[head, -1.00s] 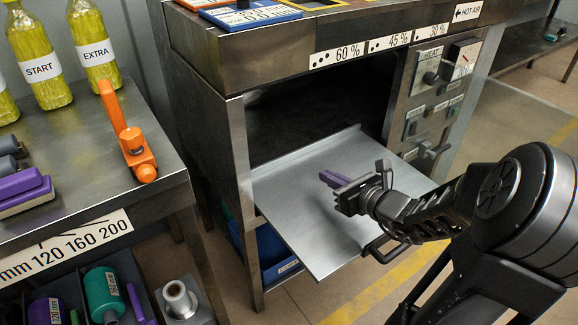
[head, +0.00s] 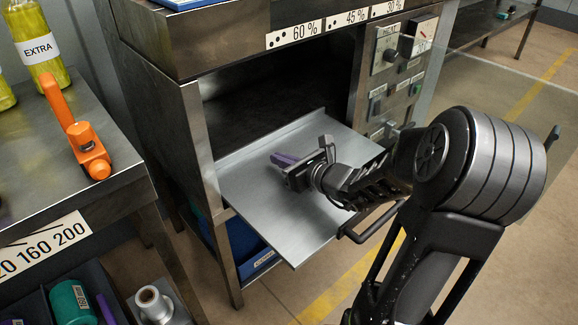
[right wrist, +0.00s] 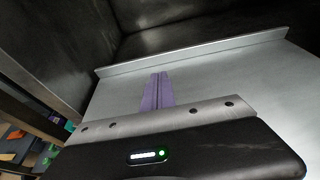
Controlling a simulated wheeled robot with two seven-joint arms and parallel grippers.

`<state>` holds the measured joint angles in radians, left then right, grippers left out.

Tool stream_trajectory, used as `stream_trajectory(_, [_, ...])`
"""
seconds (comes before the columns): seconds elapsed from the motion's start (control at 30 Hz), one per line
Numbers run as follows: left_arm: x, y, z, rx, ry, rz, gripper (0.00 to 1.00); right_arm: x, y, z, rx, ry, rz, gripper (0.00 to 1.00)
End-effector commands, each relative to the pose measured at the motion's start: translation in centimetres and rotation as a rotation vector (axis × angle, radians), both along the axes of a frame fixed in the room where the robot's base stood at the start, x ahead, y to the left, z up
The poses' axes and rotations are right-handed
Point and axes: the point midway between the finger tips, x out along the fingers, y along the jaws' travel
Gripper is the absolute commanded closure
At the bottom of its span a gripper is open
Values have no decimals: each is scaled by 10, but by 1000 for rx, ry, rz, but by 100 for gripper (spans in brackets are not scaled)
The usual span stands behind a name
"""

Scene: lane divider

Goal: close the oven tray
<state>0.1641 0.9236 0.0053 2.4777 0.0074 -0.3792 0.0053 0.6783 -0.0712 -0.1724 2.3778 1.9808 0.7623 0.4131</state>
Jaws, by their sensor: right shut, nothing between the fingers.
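The oven tray (head: 262,200) is a flat grey metal sheet that sticks out of the dark oven opening (head: 262,108). It has a raised lip at its back end and a black handle (head: 370,222) at its front edge. My right gripper (head: 280,158) is over the tray, its purple fingers shut and empty, pointing left. In the right wrist view, the shut fingers (right wrist: 158,90) lie in front of the tray's surface (right wrist: 225,85) and lip. Whether they touch the tray is unclear. My left gripper is not in view.
An oven control panel (head: 398,75) is right of the opening. A metal table (head: 60,150) with an orange tool (head: 78,135) and a yellow bottle (head: 38,50) stands at the left. A blue bin (head: 250,245) is under the tray. Floor is clear in front.

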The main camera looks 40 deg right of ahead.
Motion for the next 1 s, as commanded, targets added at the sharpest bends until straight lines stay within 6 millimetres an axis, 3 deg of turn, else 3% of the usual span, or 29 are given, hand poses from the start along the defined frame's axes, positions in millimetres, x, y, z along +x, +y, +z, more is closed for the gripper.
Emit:
stream_trajectory(0.2, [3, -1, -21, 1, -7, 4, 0, 44, 0, -18, 0, 0, 3, 100])
stream_trajectory(0.4, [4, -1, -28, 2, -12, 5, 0, 73, -2, -16, -1, 0, 0, 100])
stream_trajectory(0.6, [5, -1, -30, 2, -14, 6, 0, 84, -2, -14, 0, 0, 0, 100])
stream_trajectory(1.0, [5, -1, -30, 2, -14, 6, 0, 85, -2, -14, 0, 0, 0, 100])
